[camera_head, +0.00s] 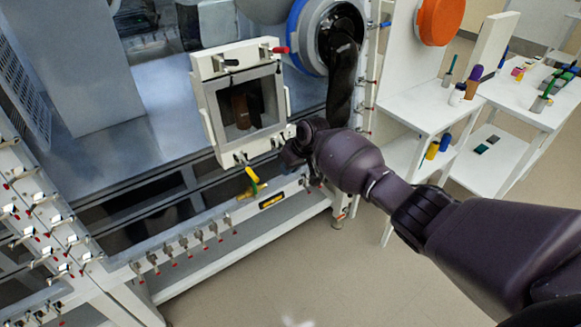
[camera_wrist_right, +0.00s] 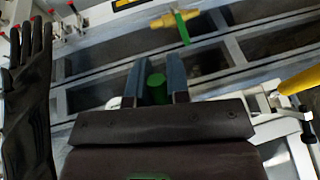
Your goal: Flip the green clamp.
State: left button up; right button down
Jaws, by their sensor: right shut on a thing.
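In the right wrist view, the two blue-grey fingers of my right gripper (camera_wrist_right: 156,82) stand on either side of a round green handle (camera_wrist_right: 156,90), which I take to be the green clamp; they are shut on it. In the head view the same gripper (camera_head: 288,150) is at the lower right corner of a white square window frame (camera_head: 205,112). The green handle is hidden behind the gripper there, and which way the clamp is turned cannot be told. My left gripper is not in view.
A yellow valve with a green lever (camera_wrist_right: 183,26) sits on the rail below. A black glove (camera_wrist_right: 38,100) hangs beside the gripper.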

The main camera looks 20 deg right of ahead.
jog(key=shift+w+a+r, duration=0.25)
jog(key=shift+w+r, duration=0.3)
jog(key=shift+r, duration=0.35)
jog(key=c, duration=1.2)
grip_release()
jog(key=shift+w+a, duration=0.1)
jog(key=shift+c, duration=0.2)
jog(key=shift+o, duration=0.7)
jog(key=shift+w+a+f, duration=0.1)
jog(key=shift+a+f, duration=0.05)
jog(key=shift+f, duration=0.2)
jog(key=shift+s+d, duration=0.25)
jog(key=v, duration=1)
jog(key=shift+r+p, duration=0.35)
jog(key=shift+p, duration=0.1)
jog(key=shift+s, duration=0.15)
